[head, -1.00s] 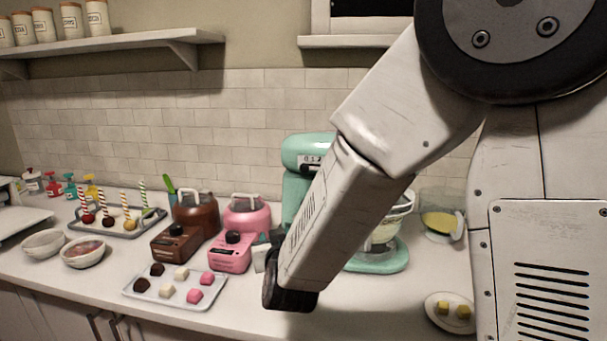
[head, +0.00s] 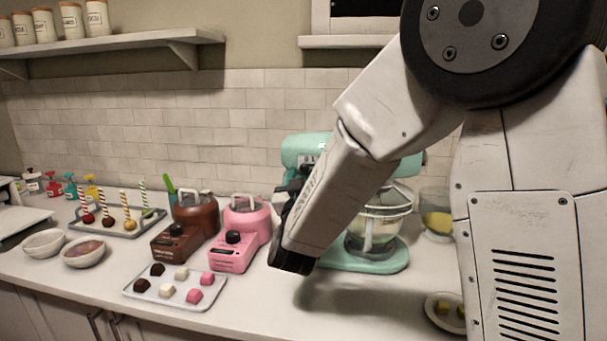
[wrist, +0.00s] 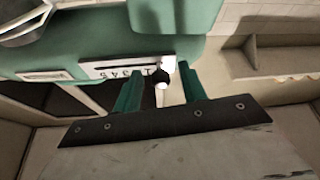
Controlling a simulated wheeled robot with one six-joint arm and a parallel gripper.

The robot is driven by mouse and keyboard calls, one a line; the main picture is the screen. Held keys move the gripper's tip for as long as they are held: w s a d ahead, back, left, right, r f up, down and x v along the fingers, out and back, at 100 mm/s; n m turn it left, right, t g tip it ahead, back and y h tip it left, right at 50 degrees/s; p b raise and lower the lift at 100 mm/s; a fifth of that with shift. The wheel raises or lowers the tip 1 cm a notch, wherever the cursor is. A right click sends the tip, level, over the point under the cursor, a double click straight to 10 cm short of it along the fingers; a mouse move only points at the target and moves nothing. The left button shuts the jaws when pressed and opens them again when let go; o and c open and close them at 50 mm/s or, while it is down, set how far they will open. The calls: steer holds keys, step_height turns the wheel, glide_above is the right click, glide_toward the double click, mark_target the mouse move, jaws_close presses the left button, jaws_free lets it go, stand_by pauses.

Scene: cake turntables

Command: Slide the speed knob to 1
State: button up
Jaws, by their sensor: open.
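The mint-green stand mixer (head: 375,262) stands on the counter, partly hidden behind my arm in the head view. In the wrist view, its mint body (wrist: 110,22) fills the top. A white number scale (wrist: 125,68) is on it, its digits small and hard to read. My gripper (wrist: 161,72) is open, with one green finger to each side of the knob and visible gaps between. In the head view, my gripper (head: 288,190) is at the mixer head's left side, mostly hidden.
Left of the mixer are a pink melting pot (head: 240,235), a brown one (head: 185,228) and a tray of sweets (head: 160,300). A glass jug (head: 437,222) and a small plate (head: 440,312) are to the right. Bare counter lies in front of the mixer.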

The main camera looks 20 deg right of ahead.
steer(key=shift+w+d+r, duration=0.1)
steer(key=shift+w+r, duration=0.05)
steer(key=shift+w, duration=0.1)
jaws_close()
steer(key=shift+s+d, duration=0.45)
steer(key=shift+d, duration=0.35)
jaws_free()
steer(key=shift+w+a, duration=0.1)
steer(key=shift+a, duration=0.15)
